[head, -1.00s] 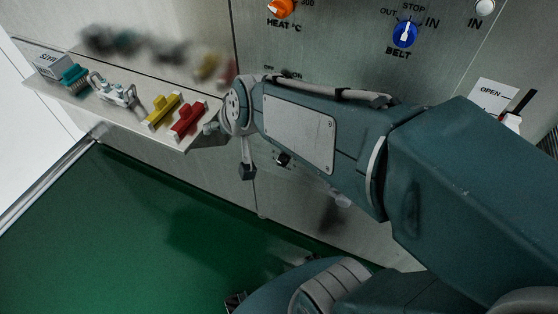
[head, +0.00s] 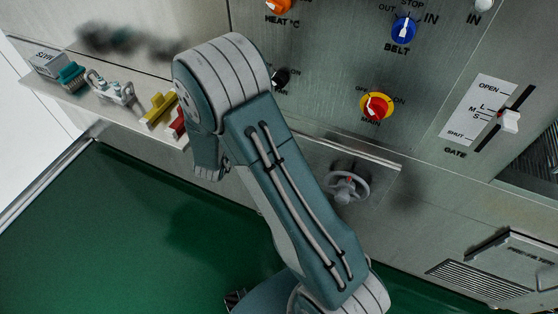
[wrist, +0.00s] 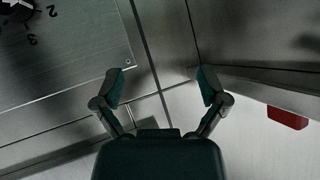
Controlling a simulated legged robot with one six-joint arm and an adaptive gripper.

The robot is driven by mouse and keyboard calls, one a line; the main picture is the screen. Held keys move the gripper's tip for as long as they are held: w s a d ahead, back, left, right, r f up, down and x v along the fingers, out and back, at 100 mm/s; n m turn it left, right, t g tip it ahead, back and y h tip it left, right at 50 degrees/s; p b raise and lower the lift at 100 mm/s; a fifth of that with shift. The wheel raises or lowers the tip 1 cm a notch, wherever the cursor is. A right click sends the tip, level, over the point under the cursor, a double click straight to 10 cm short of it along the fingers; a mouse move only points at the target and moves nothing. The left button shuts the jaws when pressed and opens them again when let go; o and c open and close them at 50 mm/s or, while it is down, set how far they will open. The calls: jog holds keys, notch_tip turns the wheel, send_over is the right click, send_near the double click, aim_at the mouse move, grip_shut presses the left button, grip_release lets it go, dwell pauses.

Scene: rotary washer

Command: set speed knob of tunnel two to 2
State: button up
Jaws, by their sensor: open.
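A dark knob (wrist: 14,8) with the numbers 2 and 3 beside it shows at the top left corner of the wrist view, cut off by the edge. I cannot tell whether it is the tunnel two speed knob, and its pointer setting is not clear. My gripper (wrist: 160,82) is open and empty in the wrist view, with its fingers apart in front of metal panels. The knob lies up and left of the fingers, apart from them. In the head view my arm hides the gripper and part of the panel.
The head view shows a blue belt knob (head: 404,31), a red and yellow main switch (head: 376,106), a grey handwheel (head: 346,187) and a white gate slider (head: 509,121). A shelf (head: 98,108) at left holds a yellow piece (head: 160,107) and a teal brush (head: 70,75).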

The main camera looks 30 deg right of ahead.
jog(key=s+d+f+h, duration=0.3)
jog(key=s+f+h, duration=0.2)
jog(key=s+f, duration=0.15)
jog(key=s+d+f+h, duration=0.3)
jog(key=s+f+h, duration=0.15)
jog(key=f, duration=0.35)
jog(key=x, duration=1)
jog(key=shift+d, duration=0.4)
jog(key=shift+s, duration=0.1)
jog(key=c, duration=1.2)
